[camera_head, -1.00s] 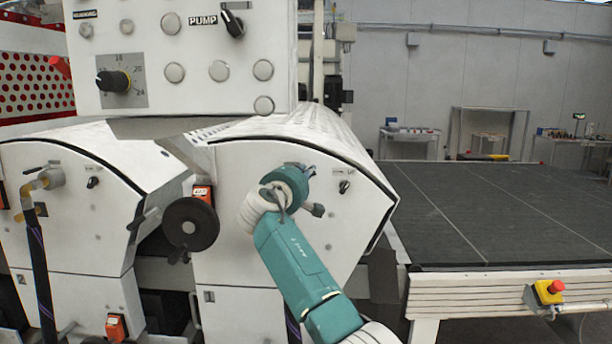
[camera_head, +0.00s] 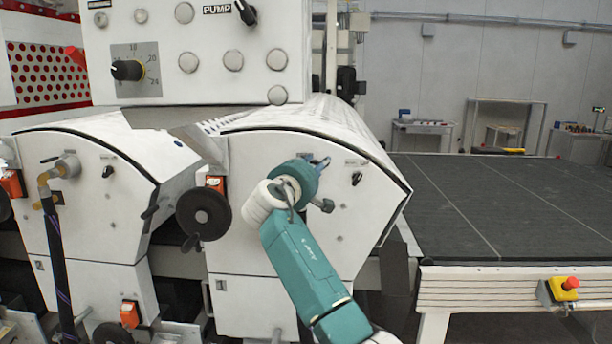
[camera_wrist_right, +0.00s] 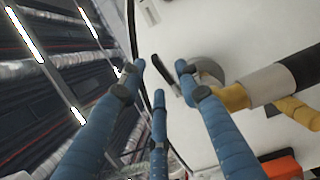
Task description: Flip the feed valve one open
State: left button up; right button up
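In the right wrist view, a valve with a grey body (camera_wrist_right: 208,70) and a brass fitting (camera_wrist_right: 235,97) sits on a white panel. Its dark lever (camera_wrist_right: 166,68) lies among the fingertips of my right gripper (camera_wrist_right: 158,74). The blue fingers are spread, and I cannot tell whether any touches the lever. In the head view my right gripper (camera_head: 318,163) is at the right machine unit, mostly hidden behind my teal wrist, and the valve there is hidden too. A similar brass valve (camera_head: 60,170) with a black hose is on the left unit. My left gripper is not in view.
A black handwheel (camera_head: 204,214) sticks out left of my wrist. A small black switch (camera_head: 357,178) is right of it. The control panel (camera_head: 210,85) overhangs above. A dark conveyor bed (camera_head: 480,205) and an emergency stop button (camera_head: 569,284) are at the right.

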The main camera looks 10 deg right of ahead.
jog(key=v, duration=0.9)
jog(key=shift+s+a, duration=0.1)
